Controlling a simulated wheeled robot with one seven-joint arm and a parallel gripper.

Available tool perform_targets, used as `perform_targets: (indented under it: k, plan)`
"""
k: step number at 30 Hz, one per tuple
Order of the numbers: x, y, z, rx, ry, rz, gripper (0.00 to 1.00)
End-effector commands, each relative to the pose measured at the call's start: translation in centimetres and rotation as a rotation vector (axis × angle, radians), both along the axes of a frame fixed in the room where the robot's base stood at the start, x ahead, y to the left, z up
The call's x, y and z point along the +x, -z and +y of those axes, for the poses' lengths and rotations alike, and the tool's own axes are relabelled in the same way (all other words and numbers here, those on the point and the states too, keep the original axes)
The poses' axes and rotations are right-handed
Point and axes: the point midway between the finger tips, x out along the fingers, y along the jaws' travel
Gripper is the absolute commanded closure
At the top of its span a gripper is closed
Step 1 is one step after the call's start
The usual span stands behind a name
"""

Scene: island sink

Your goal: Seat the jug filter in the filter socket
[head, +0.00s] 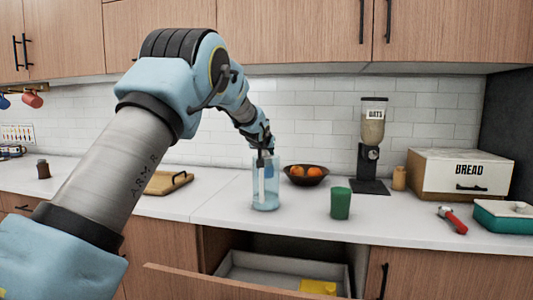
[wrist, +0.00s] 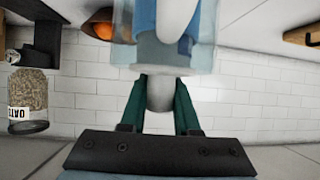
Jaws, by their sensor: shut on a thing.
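A clear blue jug (head: 270,197) stands upright on the white counter in the head view. It also fills the top middle of the wrist view (wrist: 124,35). My gripper (wrist: 163,82) is at the jug's mouth, its two dark green fingers shut on the pale jug filter (wrist: 160,97). In the head view my gripper (head: 266,152) is directly above the jug. The pale filter shows through the jug wall (head: 262,186), reaching down inside. The filter socket is not clearly visible, and I cannot tell whether the filter's lower end touches it.
An oats dispenser (head: 372,140) and bread box (head: 462,173) are farther right. An open drawer (head: 285,272) juts out below. A wooden tray (head: 167,184) lies left.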

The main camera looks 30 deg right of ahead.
Motion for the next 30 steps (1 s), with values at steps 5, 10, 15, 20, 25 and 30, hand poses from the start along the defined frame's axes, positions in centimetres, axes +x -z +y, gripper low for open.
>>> perform_targets:
  k: [5,10,15,20,25,30]
  plan:
    - [0.00,1.05,0.07,0.005,0.000,0.004,1.00]
    - [-0.02,1.00,0.06,0.005,0.000,0.004,0.57]
    - [0.00,0.89,0.05,0.003,-0.001,0.003,0.40]
    - [0.00,0.81,0.03,0.002,-0.001,0.002,0.40]
    - [0.01,0.75,0.03,0.002,-0.001,0.001,0.40]
    - [0.01,0.34,0.02,0.001,0.000,0.001,0.40]
